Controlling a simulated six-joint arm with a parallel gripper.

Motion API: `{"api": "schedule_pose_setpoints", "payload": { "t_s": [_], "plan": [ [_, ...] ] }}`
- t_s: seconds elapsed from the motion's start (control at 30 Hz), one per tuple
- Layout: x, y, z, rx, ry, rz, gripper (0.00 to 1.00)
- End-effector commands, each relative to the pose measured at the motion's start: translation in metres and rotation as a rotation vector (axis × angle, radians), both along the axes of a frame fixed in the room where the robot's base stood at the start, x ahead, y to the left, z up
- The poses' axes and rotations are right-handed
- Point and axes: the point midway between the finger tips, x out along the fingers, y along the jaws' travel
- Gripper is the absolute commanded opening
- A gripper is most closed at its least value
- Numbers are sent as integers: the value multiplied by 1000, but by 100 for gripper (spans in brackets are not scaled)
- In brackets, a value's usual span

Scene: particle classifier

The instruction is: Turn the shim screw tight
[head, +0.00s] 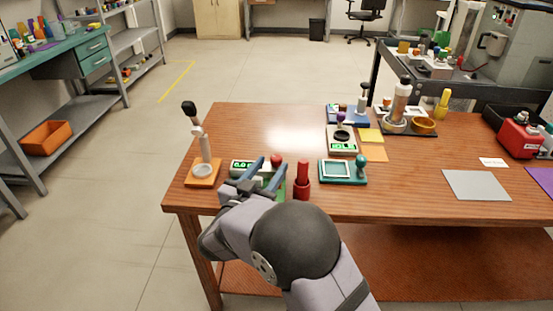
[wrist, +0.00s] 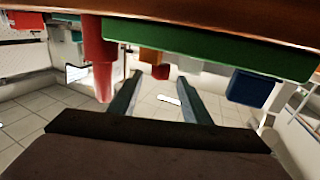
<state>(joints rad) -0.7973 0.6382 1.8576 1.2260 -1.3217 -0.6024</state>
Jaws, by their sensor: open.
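No part is clearly marked as the shim screw. A small red knob (head: 277,159) sits on a green-based device with a lit display (head: 239,167) near the table's front left. My gripper (head: 272,172) is open in front of this device, and its blue-grey fingers hide part of it. In the wrist view, which shows the table edge at the top, the gripper (wrist: 160,78) has its fingers apart. The green base (wrist: 205,48) lies across the top.
A red cylinder (head: 302,178) stands close right of my gripper; it also shows in the wrist view (wrist: 102,60). An orange-based stand (head: 202,180) is left, a teal tray device (head: 337,171) right. More devices stand behind. The table's left back (head: 250,125) is clear.

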Motion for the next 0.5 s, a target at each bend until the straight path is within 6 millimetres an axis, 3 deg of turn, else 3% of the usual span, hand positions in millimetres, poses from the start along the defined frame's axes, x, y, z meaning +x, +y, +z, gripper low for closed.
{"api": "schedule_pose_setpoints", "payload": {
  "t_s": [0.2,0.5],
  "plan": [
    [27,-11,-1,1,1,-2,43],
    [44,-16,0,0,1,0,43]
  ]
}}
